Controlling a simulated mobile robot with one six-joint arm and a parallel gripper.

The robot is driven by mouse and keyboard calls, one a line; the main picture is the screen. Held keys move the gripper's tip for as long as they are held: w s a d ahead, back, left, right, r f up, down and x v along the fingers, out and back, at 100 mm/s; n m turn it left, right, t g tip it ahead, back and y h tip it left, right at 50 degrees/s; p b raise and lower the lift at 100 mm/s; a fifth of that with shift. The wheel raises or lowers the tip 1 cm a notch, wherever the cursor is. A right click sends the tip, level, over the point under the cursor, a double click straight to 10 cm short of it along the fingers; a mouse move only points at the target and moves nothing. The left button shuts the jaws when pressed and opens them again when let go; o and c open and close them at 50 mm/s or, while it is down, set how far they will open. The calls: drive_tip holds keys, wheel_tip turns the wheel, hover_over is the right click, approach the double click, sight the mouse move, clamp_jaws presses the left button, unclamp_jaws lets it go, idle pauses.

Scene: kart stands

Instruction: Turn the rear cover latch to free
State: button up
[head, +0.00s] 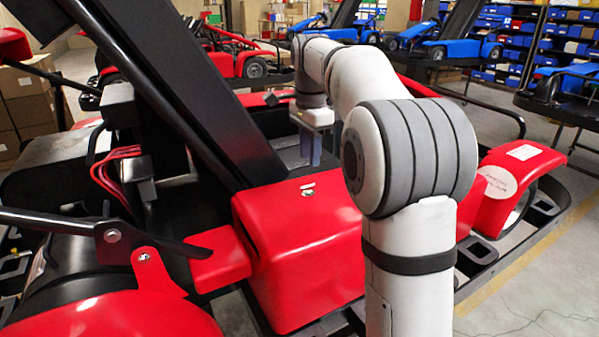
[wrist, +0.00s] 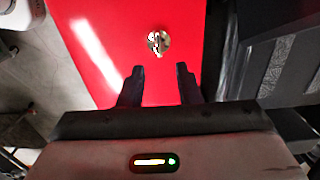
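In the wrist view a small metal latch (wrist: 158,42) sits on a red cover (wrist: 115,45), just beyond my fingertips. It has a round plate and a narrow raised tab pointing roughly toward my gripper. My gripper (wrist: 160,72) is open, with nothing between its fingers, and the latch lies beyond the gap, near its middle. In the head view a metal latch (head: 307,190) shows on top of a red cover (head: 308,250). My gripper (head: 312,150) is above and behind it there, fingers pointing down. I cannot tell the exact height above the cover.
A black slanted beam (head: 180,90) rises left of the red cover. Red cables (head: 118,170) and a black lever (head: 60,222) are farther left. Another metal fastener (head: 145,257) sits on a red bracket. A red fender (head: 515,180) stands at right. Open floor (head: 530,300) lies at lower right.

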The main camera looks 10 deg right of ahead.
sight(307, 185)
drive_tip(key=f, duration=0.7)
drive_tip(key=shift+s+a+f, duration=0.1)
drive_tip(key=shift+a+f, duration=0.1)
drive_tip(key=shift+a, duration=0.05)
drive_tip(key=shift+c, duration=0.5)
